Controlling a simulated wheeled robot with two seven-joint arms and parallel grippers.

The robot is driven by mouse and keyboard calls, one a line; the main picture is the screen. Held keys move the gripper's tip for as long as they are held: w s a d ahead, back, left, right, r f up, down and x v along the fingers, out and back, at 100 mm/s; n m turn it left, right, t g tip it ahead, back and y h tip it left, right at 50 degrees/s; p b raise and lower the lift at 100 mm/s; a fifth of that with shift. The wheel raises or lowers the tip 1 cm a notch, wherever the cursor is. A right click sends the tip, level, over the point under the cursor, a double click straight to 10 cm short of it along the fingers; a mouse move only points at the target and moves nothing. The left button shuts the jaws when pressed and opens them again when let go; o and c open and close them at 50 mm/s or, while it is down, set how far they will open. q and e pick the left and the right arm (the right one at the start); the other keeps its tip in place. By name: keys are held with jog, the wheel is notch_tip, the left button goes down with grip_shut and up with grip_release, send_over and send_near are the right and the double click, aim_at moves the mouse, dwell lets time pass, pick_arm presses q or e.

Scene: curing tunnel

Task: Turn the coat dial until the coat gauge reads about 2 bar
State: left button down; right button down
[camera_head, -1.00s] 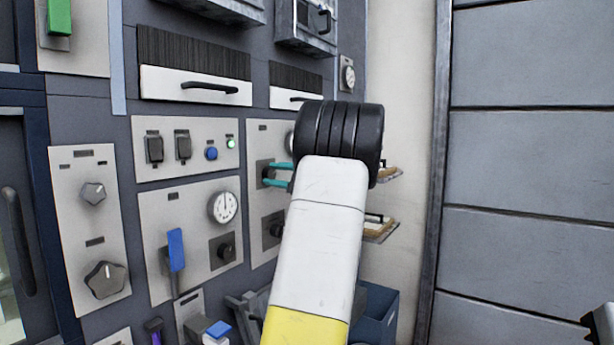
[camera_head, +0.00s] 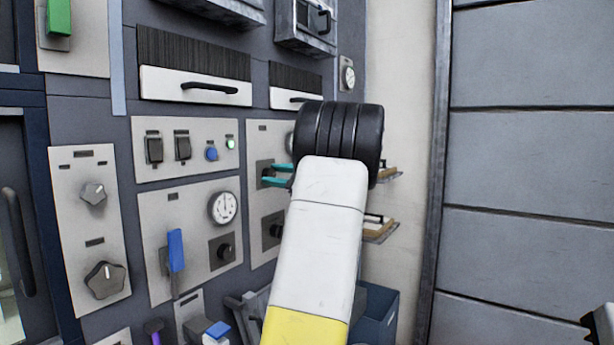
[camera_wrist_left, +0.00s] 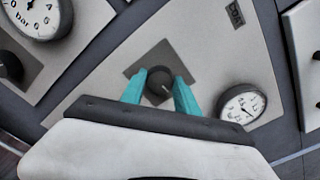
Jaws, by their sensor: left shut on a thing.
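The left gripper (camera_wrist_left: 159,92) has its two teal fingertips shut on a dark round dial (camera_wrist_left: 159,82), one on each side. The dial sits on a grey square plate and has a light pointer mark. A white round gauge (camera_wrist_left: 242,105) is to its right in the wrist view; its needle is too small to read surely. In the head view the teal fingers (camera_head: 277,175) reach to the same dial (camera_head: 266,172), and my wrist largely hides the gauge. My right gripper's fingers are not seen.
Left of the held dial is another gauge (camera_head: 223,207) with a knob (camera_head: 225,252) below it. A blue lever (camera_head: 176,250) and a lower knob (camera_head: 273,230) stick out nearby. Shelves (camera_head: 383,230) jut from the wall behind my arm.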

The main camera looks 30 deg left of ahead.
pick_arm(q)
jog(key=c, duration=0.9)
grip_release()
jog(key=shift+d, duration=0.15)
jog(key=d, duration=0.7)
jog(key=shift+s+d, duration=0.3)
jog(key=shift+f, duration=0.1)
